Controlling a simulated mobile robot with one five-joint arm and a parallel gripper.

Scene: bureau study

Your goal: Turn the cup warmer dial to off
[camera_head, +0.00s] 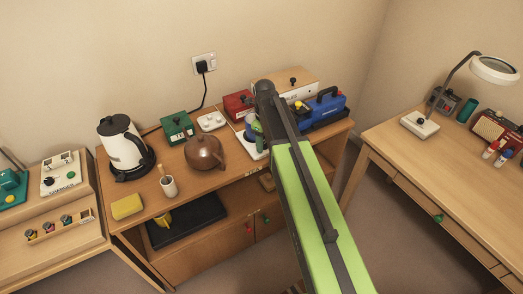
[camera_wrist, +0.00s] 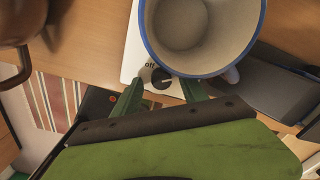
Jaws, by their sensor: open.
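The cup warmer (camera_wrist: 130,62) is a white plate on the wooden desk. A cup (camera_wrist: 203,66) with a blue rim and pale inside stands on it in the wrist view. The dark dial (camera_wrist: 161,77) is at the warmer's near edge, below the word "off". A small pale mark shows on the dial, pointing roughly right, not at the word. My gripper (camera_wrist: 162,90) is open, with its green fingers on either side of the dial; I cannot tell if they touch it. In the head view the warmer (camera_head: 250,141) is partly hidden by my arm.
A brown teapot (camera_head: 204,152) stands close left of the warmer. A white kettle (camera_head: 122,146), green box (camera_head: 177,128), red box (camera_head: 238,104) and blue case (camera_head: 325,106) share the desk. The cup's rim overhangs near the dial.

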